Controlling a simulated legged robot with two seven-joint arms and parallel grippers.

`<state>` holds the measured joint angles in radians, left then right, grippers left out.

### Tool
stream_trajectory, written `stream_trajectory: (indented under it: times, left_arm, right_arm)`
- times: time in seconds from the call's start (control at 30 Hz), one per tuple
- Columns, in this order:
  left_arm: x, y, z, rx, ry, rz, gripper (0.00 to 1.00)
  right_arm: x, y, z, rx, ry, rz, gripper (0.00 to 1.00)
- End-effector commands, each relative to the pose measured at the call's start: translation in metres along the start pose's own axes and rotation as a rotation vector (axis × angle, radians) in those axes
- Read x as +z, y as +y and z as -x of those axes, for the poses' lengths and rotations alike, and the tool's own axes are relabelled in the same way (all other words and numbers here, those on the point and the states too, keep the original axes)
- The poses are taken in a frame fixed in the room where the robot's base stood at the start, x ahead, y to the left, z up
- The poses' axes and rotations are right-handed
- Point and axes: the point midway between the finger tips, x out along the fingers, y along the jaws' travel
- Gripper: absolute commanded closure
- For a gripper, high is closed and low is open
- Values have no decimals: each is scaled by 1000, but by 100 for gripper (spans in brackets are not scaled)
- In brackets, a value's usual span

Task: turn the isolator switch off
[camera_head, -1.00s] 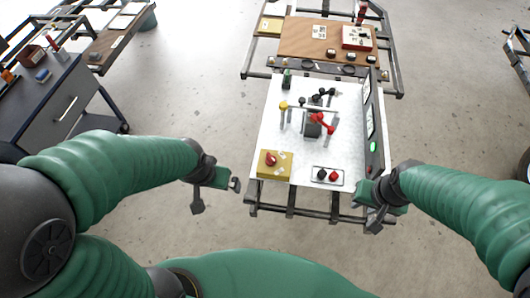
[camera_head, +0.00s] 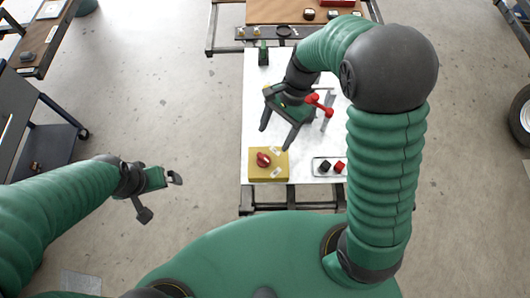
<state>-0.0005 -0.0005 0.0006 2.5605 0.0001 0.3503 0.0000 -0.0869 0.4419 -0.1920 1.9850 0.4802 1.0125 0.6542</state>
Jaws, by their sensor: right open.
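The isolator switch is a yellow box (camera_head: 280,174) with a red rotary knob (camera_head: 264,159) on top, at the near left corner of the white table. My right gripper (camera_head: 277,132) is open and empty. Its two dark fingers point toward the near side of the table, just beyond the yellow box and apart from the knob in the picture. Its height above the table is hard to judge. My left gripper (camera_head: 160,194) is off the table to the left, with its fingers spread and nothing between them.
The white table (camera_head: 255,100) also holds a red-handled part (camera_head: 320,104), partly hidden by my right arm, and a small tray with a black and a red knob (camera_head: 332,166). A green-black item (camera_head: 263,53) stands at the far left.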

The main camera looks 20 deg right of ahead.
Motion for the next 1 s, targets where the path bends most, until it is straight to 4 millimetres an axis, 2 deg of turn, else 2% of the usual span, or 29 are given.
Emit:
stream_trajectory:
  times: [0.03, 0.1, 0.3, 0.47, 0.7, 0.77, 1.0]
  left_arm:
    - [2, 0, -7, 0, 0, 1, 0]
    - [2, 0, -11, 0, 0, 1, 0]
    - [5, 0, -21, 0, 0, 1, 0]
    - [5, 0, -23, 0, 0, 1, 0]
    - [5, 0, -23, 0, 0, 1, 0]
    - [5, 0, -23, 0, 0, 1, 0]
    - [5, 0, -23, 0, 0, 1, 0]
  right_arm:
    - [0, 1, -18, 4, -2, 1, 31]
    - [0, 1, -36, 5, -1, 1, 31]
    - [0, 2, -77, 1, -1, 2, 31]
    - [-1, 2, -90, -1, -1, 3, 31]
    - [0, 1, -91, -2, 1, 3, 31]
    - [0, 1, -91, -1, 1, 3, 36]
    - [0, 1, -91, -2, 1, 3, 68]
